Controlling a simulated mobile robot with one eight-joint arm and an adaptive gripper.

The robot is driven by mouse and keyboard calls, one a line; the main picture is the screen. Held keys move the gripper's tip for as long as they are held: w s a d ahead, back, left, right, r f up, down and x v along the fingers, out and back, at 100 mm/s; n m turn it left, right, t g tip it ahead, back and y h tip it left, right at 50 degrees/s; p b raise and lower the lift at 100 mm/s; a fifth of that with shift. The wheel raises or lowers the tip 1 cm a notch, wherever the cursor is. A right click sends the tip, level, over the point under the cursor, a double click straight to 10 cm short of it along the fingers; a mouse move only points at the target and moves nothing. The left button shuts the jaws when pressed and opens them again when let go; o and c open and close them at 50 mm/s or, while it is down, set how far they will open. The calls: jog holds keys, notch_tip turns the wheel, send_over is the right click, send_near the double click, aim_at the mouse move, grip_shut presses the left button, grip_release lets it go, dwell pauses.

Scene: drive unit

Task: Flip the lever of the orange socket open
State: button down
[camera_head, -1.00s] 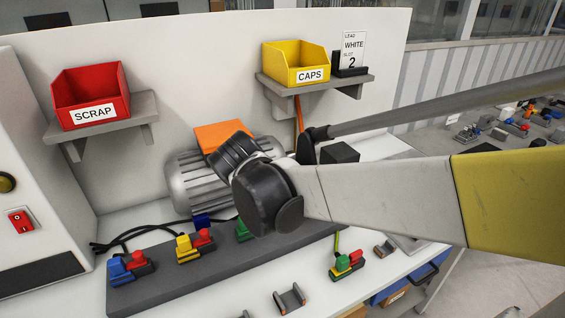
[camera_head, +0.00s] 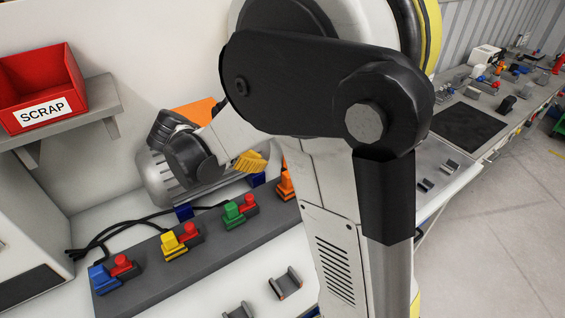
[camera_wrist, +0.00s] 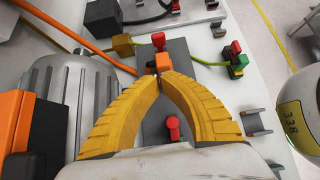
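The orange socket (camera_head: 286,185) stands on the grey rail (camera_head: 150,285), at its far end in the head view, partly cut off by my arm. In the wrist view the orange socket (camera_wrist: 163,62) shows just beyond my fingertips, with a red part (camera_wrist: 158,40) behind it. My gripper (camera_wrist: 161,77) has two yellow ribbed fingers whose tips come together, with nothing visible held between them. In the head view my gripper (camera_head: 252,162) is above and behind the rail, left of the orange socket. Whether the tips touch the socket cannot be told.
Green (camera_head: 233,212), yellow (camera_head: 174,245) and blue (camera_head: 100,278) sockets with red parts share the rail. A grey motor (camera_wrist: 85,95) stands close beside my gripper. A loose green-and-red connector (camera_wrist: 236,60) and a grey bracket (camera_head: 285,283) lie on the white bench.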

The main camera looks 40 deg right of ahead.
aim_at(287, 172)
jog(key=b+x, duration=0.3)
jog(key=x, duration=0.6)
jog(key=shift+d+f, duration=0.2)
jog(key=shift+f, duration=0.15)
jog(key=d, duration=0.4)
jog(key=shift+s+b, duration=0.15)
jog(key=shift+b, duration=0.15)
jog(key=shift+r, duration=0.1)
jog(key=shift+d+r, duration=0.1)
jog(key=shift+d, duration=0.05)
jog(key=shift+d+y+p, duration=0.15)
jog(key=shift+y+p, duration=0.25)
